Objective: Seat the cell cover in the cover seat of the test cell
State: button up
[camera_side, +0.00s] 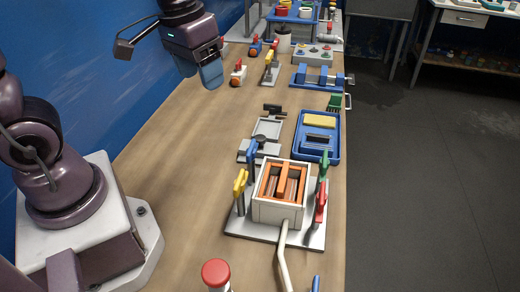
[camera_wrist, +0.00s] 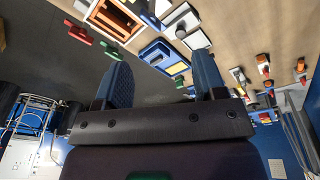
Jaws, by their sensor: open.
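The test cell (camera_side: 278,210) is a pale box with an orange rim and an orange bar across its dark inside, on a light base plate. It shows in the wrist view (camera_wrist: 117,18) at the top. A flat grey piece with a dark round knob (camera_side: 260,150) lies just behind the cell; it may be the cell cover, but I cannot tell for sure. It also shows in the wrist view (camera_wrist: 192,40). My gripper (camera_side: 211,76) is open and empty, high above the far left of the bench; its two blue fingers (camera_wrist: 160,60) stand apart in the wrist view.
Yellow, blue, green and red clamps (camera_side: 321,200) stand around the cell. A blue tray (camera_side: 333,150) holding a yellow block is behind it to the right. A red-capped bottle (camera_side: 216,274) stands in front. Bare bench lies left of the cell.

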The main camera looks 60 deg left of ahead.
jog(key=w+a+f+n+g, duration=0.2)
jog(key=w+a+f+n, duration=0.1)
jog(key=w+f+n, duration=0.3)
jog(key=n, duration=1.1)
send_over(260, 137)
notch_tip(260, 137, down, 7)
notch_tip(260, 137, down, 13)
jog(key=shift+s+d+f, duration=0.1)
jog(key=shift+c, duration=0.4)
jog(key=c, duration=1)
